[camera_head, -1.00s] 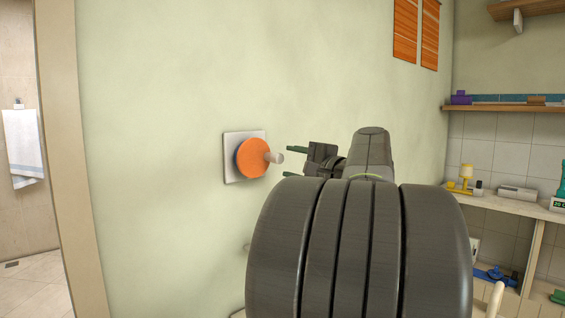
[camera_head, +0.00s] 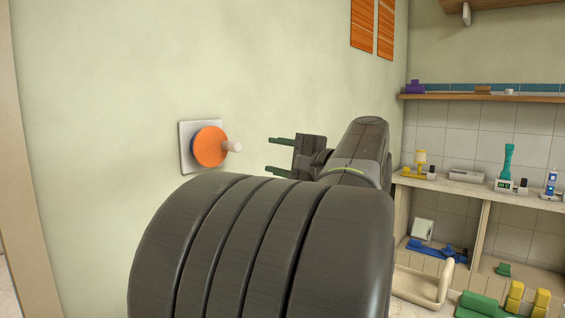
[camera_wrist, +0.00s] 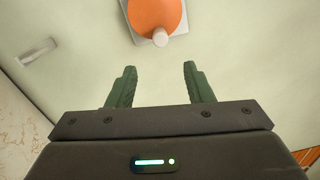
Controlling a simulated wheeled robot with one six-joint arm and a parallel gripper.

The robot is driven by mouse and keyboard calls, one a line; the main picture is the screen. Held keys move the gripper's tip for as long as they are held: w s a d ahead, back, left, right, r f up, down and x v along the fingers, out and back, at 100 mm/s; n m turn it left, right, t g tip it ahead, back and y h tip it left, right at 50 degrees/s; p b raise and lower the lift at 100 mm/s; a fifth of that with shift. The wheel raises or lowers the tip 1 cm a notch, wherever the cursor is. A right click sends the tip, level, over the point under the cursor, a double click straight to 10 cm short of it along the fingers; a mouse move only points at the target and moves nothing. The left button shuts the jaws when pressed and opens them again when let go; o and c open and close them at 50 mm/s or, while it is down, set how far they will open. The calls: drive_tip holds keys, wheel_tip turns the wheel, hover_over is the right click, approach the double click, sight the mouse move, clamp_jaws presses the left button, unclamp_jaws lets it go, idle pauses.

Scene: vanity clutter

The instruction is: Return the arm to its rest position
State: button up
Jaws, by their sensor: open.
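My gripper (camera_head: 281,156) is open and empty, its two green fingers pointing left toward the wall. It also shows in the wrist view (camera_wrist: 157,85), with the fingers apart and nothing between them. An orange round knob (camera_head: 209,147) with a pale peg handle (camera_head: 233,146) sits on a white square wall plate (camera_head: 187,165). In the wrist view the orange knob (camera_wrist: 152,14) lies beyond the fingertips, with a gap between. My dark arm fills the lower middle of the head view and hides part of the wall.
Lower down are a blue item (camera_head: 432,248) and yellow and green blocks. Orange panels (camera_head: 375,25) hang above. The wall near the gripper is bare.

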sight(239, 148)
drive_tip(key=x, duration=1.4)
drive_tip(key=shift+p, duration=0.35)
drive_tip(key=shift+s+d, duration=0.1)
drive_tip(key=v, duration=1.4)
drive_tip(key=x, duration=1.4)
drive_tip(key=shift+r+p, duration=0.2)
drive_tip(key=shift+p, duration=0.2)
drive_tip(key=shift+f+m+p, duration=0.2)
drive_tip(key=shift+m+p, duration=0.75)
drive_tip(key=shift+m, duration=0.05)
drive_tip(key=shift+s+f+m+p, duration=0.1)
drive_tip(key=shift+f+m+p, duration=0.6)
drive_tip(key=shift+m+p, duration=0.55)
